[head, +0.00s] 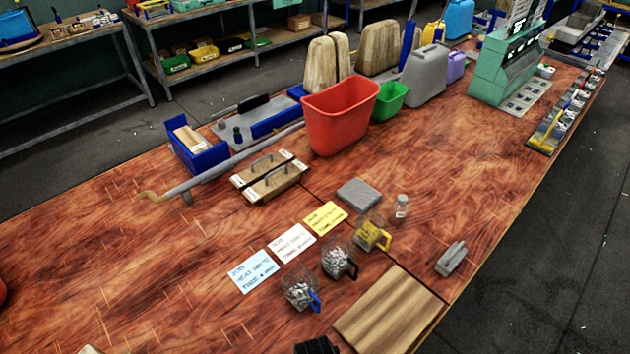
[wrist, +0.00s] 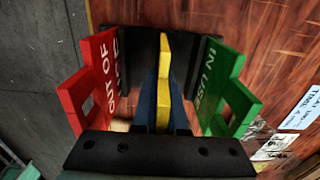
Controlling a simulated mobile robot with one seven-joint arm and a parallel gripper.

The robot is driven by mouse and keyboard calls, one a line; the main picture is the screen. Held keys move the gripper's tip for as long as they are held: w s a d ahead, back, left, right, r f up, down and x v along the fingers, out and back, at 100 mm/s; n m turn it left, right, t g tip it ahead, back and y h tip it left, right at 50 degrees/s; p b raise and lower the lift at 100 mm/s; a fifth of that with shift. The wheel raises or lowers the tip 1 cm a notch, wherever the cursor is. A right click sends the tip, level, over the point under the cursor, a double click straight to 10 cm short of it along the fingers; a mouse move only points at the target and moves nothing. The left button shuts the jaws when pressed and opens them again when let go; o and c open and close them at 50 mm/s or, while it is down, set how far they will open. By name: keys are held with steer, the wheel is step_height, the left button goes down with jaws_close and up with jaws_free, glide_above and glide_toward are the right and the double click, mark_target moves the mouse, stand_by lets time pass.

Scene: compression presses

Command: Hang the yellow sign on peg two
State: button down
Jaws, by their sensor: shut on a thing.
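In the wrist view the yellow sign (wrist: 164,65) stands nearly edge-on in the middle, its face turned away, so I cannot read it. My gripper (wrist: 163,95) is shut on it. A red sign with "OUT OF" on it (wrist: 88,80) is close on the left and a green sign reading "IN USE" (wrist: 222,88) close on the right. Both show cut-out openings. Dark panels stand beside and behind the yellow sign. I cannot make out any numbered peg. The head view does not clearly show my gripper or the held sign.
A pale card (wrist: 303,112) lies on the wooden table at the wrist view's right. In the head view the long table (head: 150,260) bears a red bin (head: 340,115), a yellow card (head: 325,217), clear mugs (head: 300,288) and a wooden board (head: 390,312). The table's left front is mostly clear.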

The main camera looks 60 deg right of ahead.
steer(key=shift+f, duration=0.1)
steer(key=shift+f, duration=0.15)
steer(key=c, duration=1)
jaws_free()
steer(key=shift+o, duration=0.2)
steer(key=shift+b, duration=0.3)
step_height(320, 180, up, 13)
steer(key=shift+s+r+b, duration=0.1)
steer(key=shift+b, duration=0.6)
